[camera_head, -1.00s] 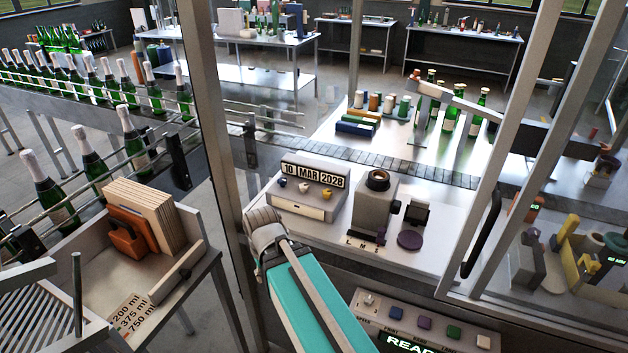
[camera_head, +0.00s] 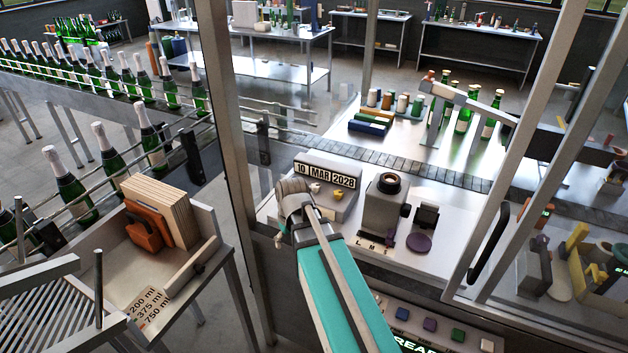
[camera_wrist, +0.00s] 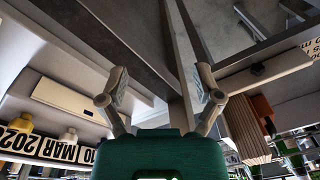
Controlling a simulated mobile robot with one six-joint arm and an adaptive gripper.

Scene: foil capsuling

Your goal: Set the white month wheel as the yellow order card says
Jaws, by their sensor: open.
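The date unit stands on the bench behind the glass frame; its display (camera_head: 325,174) reads 10 MAR and a year like 2028. Below the display are the white month wheel (camera_head: 315,188) and a yellow wheel (camera_head: 337,195). In the wrist view the display (camera_wrist: 58,149) is upside down at lower left, with the white wheel (camera_wrist: 69,134) and yellow wheel (camera_wrist: 22,126) beside it. My gripper (camera_wrist: 158,88) is open and empty, its fingers apart from the wheels. In the head view my wrist covers the unit's left part. I cannot make out a yellow order card.
A metal frame post (camera_head: 238,170) stands just left of my arm. A grey capsule machine (camera_head: 384,207) and a purple disc (camera_head: 418,243) are right of the date unit. A tray (camera_head: 205,225) with an orange item is at left. A button panel (camera_head: 415,318) is in front.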

